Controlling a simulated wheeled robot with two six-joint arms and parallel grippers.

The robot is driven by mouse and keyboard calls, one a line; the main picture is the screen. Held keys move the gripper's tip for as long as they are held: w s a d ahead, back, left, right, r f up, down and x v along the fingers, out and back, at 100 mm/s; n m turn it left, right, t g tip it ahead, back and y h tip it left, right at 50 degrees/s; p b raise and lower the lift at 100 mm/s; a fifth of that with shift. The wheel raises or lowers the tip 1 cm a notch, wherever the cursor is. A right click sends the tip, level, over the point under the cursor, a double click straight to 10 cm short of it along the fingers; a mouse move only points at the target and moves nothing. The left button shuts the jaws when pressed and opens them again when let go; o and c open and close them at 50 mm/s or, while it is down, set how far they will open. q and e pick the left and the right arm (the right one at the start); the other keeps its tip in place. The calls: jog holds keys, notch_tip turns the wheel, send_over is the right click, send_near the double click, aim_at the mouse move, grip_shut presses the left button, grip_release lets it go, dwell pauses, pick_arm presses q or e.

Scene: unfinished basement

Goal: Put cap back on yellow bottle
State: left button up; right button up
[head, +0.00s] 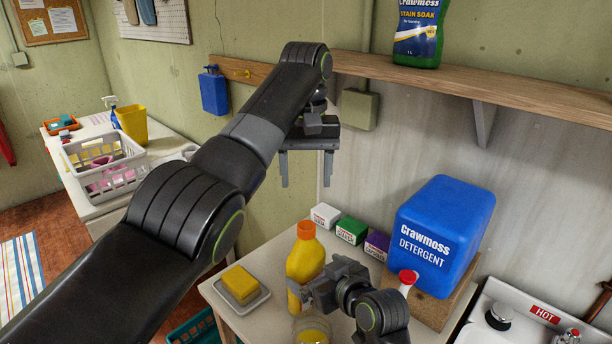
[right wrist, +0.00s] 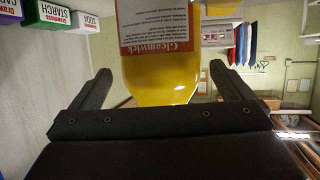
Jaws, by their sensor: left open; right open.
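The yellow bottle (head: 304,262) stands upright on the table with an orange top (head: 306,230). I cannot tell whether this top is a cap or a bare neck, and no separate cap is clearly visible. My right gripper (head: 308,288) is low at the bottle's front, open. In the right wrist view the bottle (right wrist: 160,75) shows its label upside down between the spread fingers of the right gripper (right wrist: 165,84), with gaps on both sides. My left gripper (head: 306,183) is open and empty, fingers down, well above the bottle.
A yellow sponge on a dish (head: 257,303) is left of the bottle. A glass with yellow contents (head: 312,332) is in front. Small boxes (head: 350,230) stand behind. A blue detergent container (head: 443,232) with a red-and-white tap is at right. A wooden shelf (head: 480,88) runs above.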

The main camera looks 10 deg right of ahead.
jog(key=v, duration=1.2)
jog(key=shift+s+d+f, duration=0.1)
